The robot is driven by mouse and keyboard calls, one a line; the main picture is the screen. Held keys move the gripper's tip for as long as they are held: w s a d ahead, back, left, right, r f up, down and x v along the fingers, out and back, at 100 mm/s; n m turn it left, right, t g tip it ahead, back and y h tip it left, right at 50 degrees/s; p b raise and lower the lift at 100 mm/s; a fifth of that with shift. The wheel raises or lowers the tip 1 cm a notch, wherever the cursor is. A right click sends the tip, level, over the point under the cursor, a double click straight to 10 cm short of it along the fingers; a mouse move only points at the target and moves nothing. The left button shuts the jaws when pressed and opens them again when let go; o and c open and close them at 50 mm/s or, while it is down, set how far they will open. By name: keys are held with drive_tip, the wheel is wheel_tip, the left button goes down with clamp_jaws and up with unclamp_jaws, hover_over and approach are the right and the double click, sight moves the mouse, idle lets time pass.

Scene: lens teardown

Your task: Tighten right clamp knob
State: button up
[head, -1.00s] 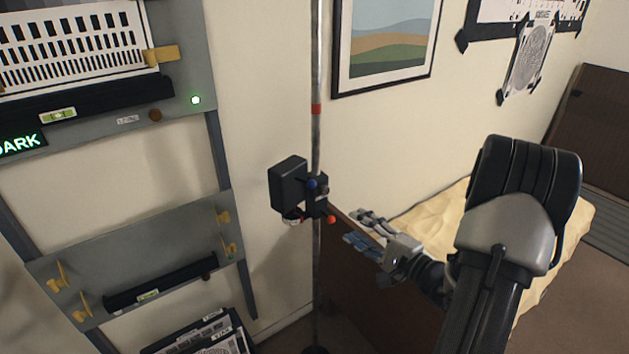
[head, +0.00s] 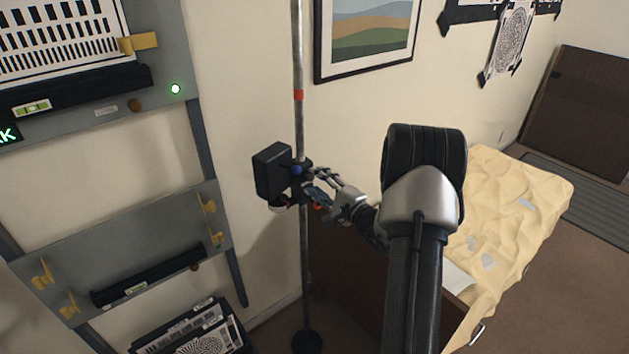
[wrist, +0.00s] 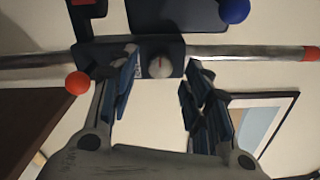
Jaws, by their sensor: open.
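A clamp (wrist: 85,55) with a black box (head: 270,172) sits on an upright metal pole (head: 299,130). In the wrist view, a small round grey knob (wrist: 160,66) is on the clamp face, between my fingertips. A blue ball (wrist: 235,10) and an orange ball (wrist: 77,83) stick out from the clamp; the blue ball (head: 297,170) also shows in the head view. My gripper (head: 312,183) is open at the clamp's right side, with its fingers (wrist: 162,75) apart on either side of the knob. I cannot tell whether they touch it. In the head view the fingers hide the knob.
A grey rack with panels (head: 150,230) stands left of the pole. A dark brown board (head: 345,275) is below my gripper, with a cream cloth-covered surface (head: 525,200) to the right. A framed picture (head: 365,40) hangs on the wall behind.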

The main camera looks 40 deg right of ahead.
drive_tip(key=shift+w, duration=1)
clamp_jaws()
